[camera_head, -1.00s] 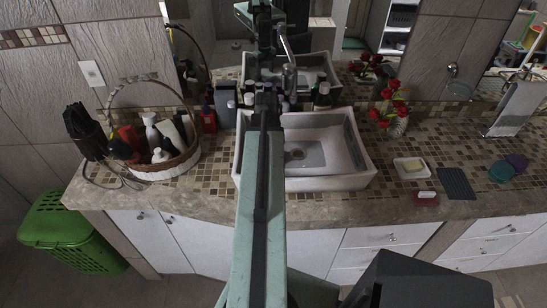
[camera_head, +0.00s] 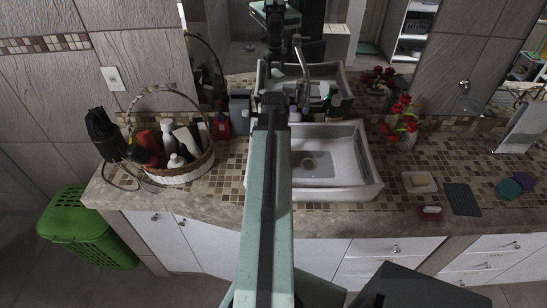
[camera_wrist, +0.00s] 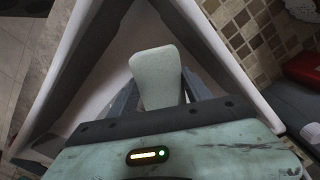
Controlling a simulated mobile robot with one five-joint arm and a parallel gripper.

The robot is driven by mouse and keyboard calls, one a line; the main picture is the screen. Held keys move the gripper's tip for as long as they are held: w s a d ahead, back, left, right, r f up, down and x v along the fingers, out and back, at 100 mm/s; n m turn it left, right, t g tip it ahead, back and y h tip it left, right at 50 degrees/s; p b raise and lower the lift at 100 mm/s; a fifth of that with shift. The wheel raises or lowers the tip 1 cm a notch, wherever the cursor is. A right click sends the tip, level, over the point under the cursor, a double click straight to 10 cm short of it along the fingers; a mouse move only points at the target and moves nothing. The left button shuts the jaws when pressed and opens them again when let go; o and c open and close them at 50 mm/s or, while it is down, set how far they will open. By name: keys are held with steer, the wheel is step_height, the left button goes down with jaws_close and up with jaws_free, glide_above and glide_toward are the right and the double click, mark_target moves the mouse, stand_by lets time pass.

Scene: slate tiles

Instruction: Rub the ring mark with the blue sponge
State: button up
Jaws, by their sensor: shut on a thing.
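In the wrist view my gripper (camera_wrist: 157,78) is over the white sink. Its pale finger covers most of what it holds; blue-grey sides of the blue sponge (camera_wrist: 197,87) show on both sides of that finger. In the head view my arm reaches over the front of the white sink (camera_head: 352,190), and the gripper and sponge are hidden by the arm. I cannot make out a ring mark in either view, and cannot tell whether the sponge touches a surface.
A wicker basket (camera_head: 176,176) of bottles stands left of the sink. To the right are red flowers (camera_head: 401,122), a soap dish (camera_head: 419,187), a red item (camera_head: 430,213), a dark ribbed mat (camera_head: 462,199) and a teal round thing (camera_head: 508,189). A green bin (camera_head: 85,225) stands on the floor.

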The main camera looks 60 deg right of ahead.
steer(key=shift+r, duration=0.45)
step_height(320, 180, up, 3)
steer(key=p, duration=0.3)
steer(key=shift+r, duration=0.15)
